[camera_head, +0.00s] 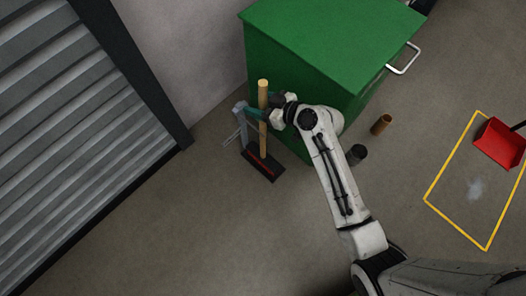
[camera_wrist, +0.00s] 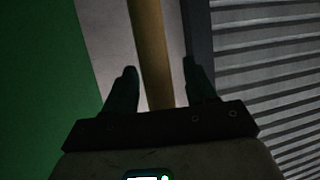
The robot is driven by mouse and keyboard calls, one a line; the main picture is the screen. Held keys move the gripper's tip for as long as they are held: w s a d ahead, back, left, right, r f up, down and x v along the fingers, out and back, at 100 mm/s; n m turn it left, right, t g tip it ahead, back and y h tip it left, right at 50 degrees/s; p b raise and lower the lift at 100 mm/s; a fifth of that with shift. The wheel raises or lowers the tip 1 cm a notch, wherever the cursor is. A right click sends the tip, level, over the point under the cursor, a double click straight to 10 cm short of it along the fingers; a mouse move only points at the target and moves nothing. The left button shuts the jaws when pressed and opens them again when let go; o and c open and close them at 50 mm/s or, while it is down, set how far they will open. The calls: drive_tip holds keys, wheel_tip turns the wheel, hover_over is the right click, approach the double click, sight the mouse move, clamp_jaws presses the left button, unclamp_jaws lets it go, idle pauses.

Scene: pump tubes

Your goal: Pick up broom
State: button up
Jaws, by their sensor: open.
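The broom (camera_head: 263,140) stands upright by the near left side of the green cabinet, its wooden handle pointing up and its dark head with a red strip on the floor. My gripper (camera_head: 252,110) is at the upper part of the handle. In the wrist view the handle (camera_wrist: 151,50) runs between the two dark fingers of my gripper (camera_wrist: 160,85), with a gap visible on each side. The gripper is open. The arm comes in from the lower right.
A grey stand (camera_head: 241,125) is just left of the handle. The green cabinet (camera_head: 330,40) is behind. A brown cylinder (camera_head: 381,124) and a dark one (camera_head: 357,153) stand right of my arm. A red dustpan (camera_head: 499,143) lies at a yellow floor outline (camera_head: 455,159).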

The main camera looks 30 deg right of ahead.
drive_tip(key=shift+c, duration=0.4)
drive_tip(key=c, duration=0.9)
drive_tip(key=shift+w, duration=0.1)
drive_tip(key=shift+c, duration=0.3)
drive_tip(key=shift+r, duration=0.15)
